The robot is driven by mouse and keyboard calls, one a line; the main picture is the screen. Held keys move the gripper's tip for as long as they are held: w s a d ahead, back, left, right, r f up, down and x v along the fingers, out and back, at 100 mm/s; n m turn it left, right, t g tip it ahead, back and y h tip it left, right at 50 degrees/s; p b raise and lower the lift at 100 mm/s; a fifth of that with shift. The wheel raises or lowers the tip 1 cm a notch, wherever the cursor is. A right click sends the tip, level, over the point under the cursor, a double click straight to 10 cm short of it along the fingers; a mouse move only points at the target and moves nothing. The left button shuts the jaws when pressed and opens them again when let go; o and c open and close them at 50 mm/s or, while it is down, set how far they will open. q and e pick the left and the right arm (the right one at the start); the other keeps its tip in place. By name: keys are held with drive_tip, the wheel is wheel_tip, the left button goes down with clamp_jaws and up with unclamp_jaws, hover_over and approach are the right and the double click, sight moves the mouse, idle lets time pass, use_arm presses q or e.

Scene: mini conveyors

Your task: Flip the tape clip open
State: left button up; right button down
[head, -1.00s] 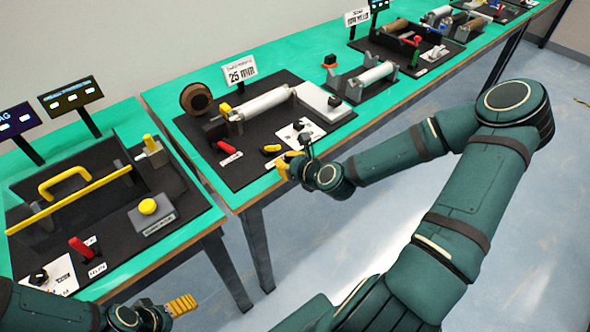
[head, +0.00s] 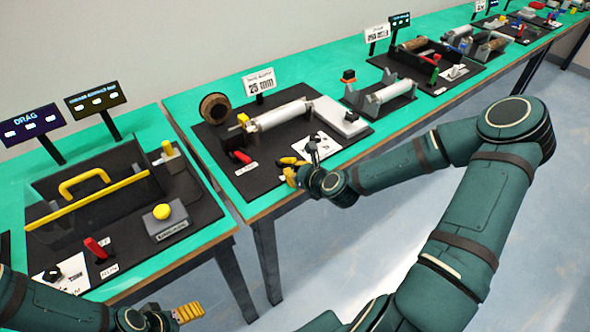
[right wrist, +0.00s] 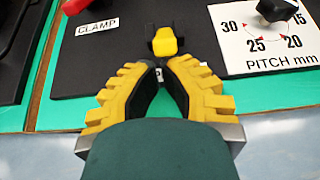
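A small yellow-topped clip (right wrist: 165,42) on a black base sits on the black board, just beyond my right fingertips in the right wrist view. I take it to be the tape clip; its label is mostly hidden between the fingers. In the head view the yellow clip (head: 291,160) is close behind the gripper. My right gripper (right wrist: 163,68) has its yellow fingers angled inward with a narrow gap between the tips and nothing held. In the head view it (head: 290,173) is at the board's front edge. My left gripper (head: 188,312) is low at the left, its finger gap unclear.
A red clamp lever (head: 240,157) is left of the clip. A pitch dial plate (right wrist: 265,38) is to its right. A metal roller (head: 280,115) lies behind. Another board with a yellow handle (head: 84,183) is on the left table. The floor in front is clear.

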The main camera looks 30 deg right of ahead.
sight(291, 159)
drive_tip(key=shift+w+r+g+p, duration=0.1)
drive_tip(key=shift+r+g+p, duration=0.4)
drive_tip(key=shift+p, duration=1.05)
drive_tip(key=shift+w+r+p, duration=0.15)
drive_tip(key=shift+r+p, duration=0.2)
drive_tip(key=shift+p, duration=0.85)
drive_tip(key=g+p, duration=0.1)
drive_tip(key=r+g+p, duration=0.1)
drive_tip(key=p, duration=0.1)
drive_tip(key=w+g+p, duration=0.1)
drive_tip(key=p, duration=0.1)
drive_tip(key=shift+a+r+g, duration=0.1)
drive_tip(key=shift+r+g, duration=0.15)
drive_tip(key=shift+g, duration=0.15)
drive_tip(key=shift+w+r+g+h+p, duration=0.1)
drive_tip(key=shift+g+h+p, duration=0.25)
drive_tip(key=shift+p, duration=0.7)
drive_tip(key=shift+w+r, duration=0.25)
drive_tip(key=shift+w, duration=0.15)
drive_tip(key=shift+w+r, duration=0.2)
drive_tip(key=shift+w, duration=0.15)
use_arm(q)
wheel_tip(291, 159, up, 13)
drive_tip(key=w, duration=0.1)
drive_tip(key=shift+w+a+r+t, duration=0.2)
drive_tip(key=shift+w+a+t, duration=0.05)
drive_tip(key=shift+w+t, duration=0.05)
drive_tip(key=shift+r, duration=0.1)
use_arm(e)
drive_tip(key=shift+r, duration=0.15)
